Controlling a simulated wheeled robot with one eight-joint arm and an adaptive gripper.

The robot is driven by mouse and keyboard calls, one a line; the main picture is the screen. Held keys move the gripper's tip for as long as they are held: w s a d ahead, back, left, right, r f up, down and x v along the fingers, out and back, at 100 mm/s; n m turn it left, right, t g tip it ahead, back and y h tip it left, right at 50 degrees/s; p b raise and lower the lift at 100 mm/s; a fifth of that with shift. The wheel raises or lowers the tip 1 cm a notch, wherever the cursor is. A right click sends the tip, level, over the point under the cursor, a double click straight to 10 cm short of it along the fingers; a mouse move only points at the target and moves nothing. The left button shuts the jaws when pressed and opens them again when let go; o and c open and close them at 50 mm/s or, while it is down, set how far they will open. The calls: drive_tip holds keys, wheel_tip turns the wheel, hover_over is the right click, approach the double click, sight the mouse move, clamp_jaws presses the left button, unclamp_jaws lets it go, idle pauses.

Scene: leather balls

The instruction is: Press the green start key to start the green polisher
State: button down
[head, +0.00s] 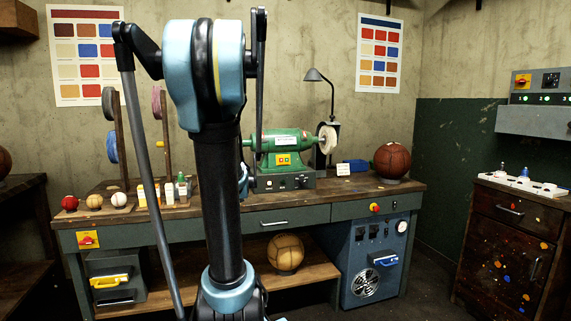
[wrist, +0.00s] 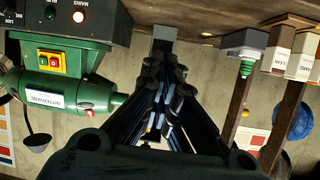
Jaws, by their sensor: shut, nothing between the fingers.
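The green polisher (head: 285,145) stands on the workbench, with a pale buffing wheel at its right end. A yellow plate (head: 283,159) with small keys is on its front. In the wrist view the polisher (wrist: 60,95) appears upside down at the left, and its yellow switch plate (wrist: 49,64) shows a red and a green key, small in the picture. My gripper (wrist: 164,72) is shut and empty, pointing to the right of the switch plate in that view and apart from it. In the head view my arm hides the gripper and part of the polisher's left side.
The workbench (head: 345,190) carries small balls, bottles and wooden posts at left, and a brown leather ball (head: 392,160) at right. A desk lamp (head: 325,95) stands behind the polisher. A blue unit (head: 375,255) sits below. A drawer cabinet (head: 510,235) stands at right.

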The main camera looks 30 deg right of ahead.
sight(287, 160)
drive_tip(key=w+d+r+m+t+h, duration=0.1)
drive_tip(key=w+d+r+m+h, duration=0.15)
drive_tip(key=d, duration=0.55)
drive_tip(key=w+d+r+m+t+h, duration=0.15)
drive_tip(key=d+h, duration=0.25)
drive_tip(key=d, duration=0.5)
drive_tip(key=s+d+r+m+h, duration=0.1)
drive_tip(key=d+h, duration=0.1)
drive_tip(key=d, duration=0.4)
drive_tip(key=s+d+r+m+g+h, duration=0.1)
drive_tip(key=s+d+h, duration=0.1)
drive_tip(key=d, duration=0.4)
drive_tip(key=shift+d+m+h, duration=0.3)
drive_tip(key=shift+h, duration=0.35)
drive_tip(key=w+d+f, duration=0.1)
drive_tip(key=w+d, duration=0.1)
drive_tip(key=w, duration=0.6)
drive_tip(key=shift+w+f, duration=0.2)
drive_tip(key=shift+f, duration=0.2)
drive_tip(key=shift+w, duration=0.15)
drive_tip(key=shift+w+d, duration=0.1)
drive_tip(key=shift+w, duration=0.05)
